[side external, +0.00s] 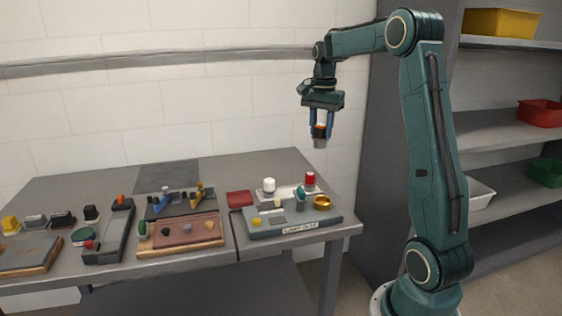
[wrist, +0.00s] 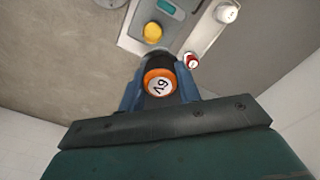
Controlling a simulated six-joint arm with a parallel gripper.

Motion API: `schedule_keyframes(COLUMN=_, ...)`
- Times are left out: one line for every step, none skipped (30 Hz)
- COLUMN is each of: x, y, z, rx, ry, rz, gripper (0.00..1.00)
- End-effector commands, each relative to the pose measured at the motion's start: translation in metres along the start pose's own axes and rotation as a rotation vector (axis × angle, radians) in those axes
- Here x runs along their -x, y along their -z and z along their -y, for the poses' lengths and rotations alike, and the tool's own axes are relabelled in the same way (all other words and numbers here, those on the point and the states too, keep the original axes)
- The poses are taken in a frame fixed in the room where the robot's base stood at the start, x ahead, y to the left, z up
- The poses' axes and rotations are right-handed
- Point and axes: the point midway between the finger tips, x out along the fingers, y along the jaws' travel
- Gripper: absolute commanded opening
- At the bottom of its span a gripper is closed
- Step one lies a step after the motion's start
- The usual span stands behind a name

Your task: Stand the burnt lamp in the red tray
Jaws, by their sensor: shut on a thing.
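My gripper (side external: 320,131) is raised well above the table's right part, shut on the lamp (side external: 319,143). The lamp is dark with an orange band and hangs upright between the blue fingers. In the wrist view, my gripper (wrist: 160,88) has the lamp (wrist: 159,82) between its fingers; its end shows an orange ring around a white face with dark figures. The red tray (side external: 240,198) is a small, flat, dark red piece on the table, left of the grey panel. It looks empty. I cannot pick it out in the wrist view.
The grey panel (side external: 290,219) carries a gold ring (side external: 322,202), a yellow knob and a teal-topped part. A white-topped lamp (side external: 269,186) and a red-topped lamp (side external: 310,180) stand behind it. Several boxes and tools crowd the table's left. Shelves stand at right.

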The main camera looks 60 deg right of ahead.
Motion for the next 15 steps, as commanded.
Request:
schedule_keyframes(x=-0.004, y=0.0, z=0.01, rx=0.005, ry=-0.001, rz=0.001, gripper=0.1)
schedule_keyframes(x=-0.005, y=0.0, z=0.015, rx=0.007, ry=-0.001, rz=0.001, gripper=0.1)
schedule_keyframes(x=-0.008, y=0.0, z=0.023, rx=0.009, ry=-0.002, rz=0.001, gripper=0.1)
schedule_keyframes(x=-0.01, y=0.0, z=0.029, rx=0.01, ry=-0.001, rz=0.001, gripper=0.1)
schedule_keyframes(x=-0.013, y=-0.001, z=0.036, rx=0.012, ry=-0.002, rz=0.001, gripper=0.1)
schedule_keyframes(x=-0.016, y=-0.001, z=0.045, rx=0.014, ry=-0.001, rz=0.001, gripper=0.1)
schedule_keyframes(x=-0.018, y=-0.001, z=0.053, rx=0.016, ry=-0.001, rz=0.001, gripper=0.1)
schedule_keyframes(x=-0.021, y=-0.002, z=0.06, rx=0.018, ry=-0.001, rz=0.001, gripper=0.1)
schedule_keyframes(x=-0.025, y=-0.003, z=0.07, rx=0.019, ry=-0.001, rz=0.001, gripper=0.1)
schedule_keyframes(x=-0.029, y=-0.004, z=0.077, rx=0.021, ry=-0.001, rz=0.001, gripper=0.1)
schedule_keyframes(x=-0.032, y=-0.006, z=0.084, rx=0.023, ry=-0.001, rz=0.001, gripper=0.1)
schedule_keyframes(x=-0.036, y=-0.008, z=0.094, rx=0.024, ry=-0.001, rz=0.001, gripper=0.1)
schedule_keyframes(x=-0.04, y=-0.009, z=0.101, rx=0.026, ry=-0.001, rz=0.001, gripper=0.1)
schedule_keyframes(x=-0.043, y=-0.011, z=0.108, rx=0.029, ry=-0.002, rz=0.001, gripper=0.1)
schedule_keyframes(x=-0.048, y=-0.013, z=0.117, rx=0.03, ry=-0.002, rz=0.001, gripper=0.1)
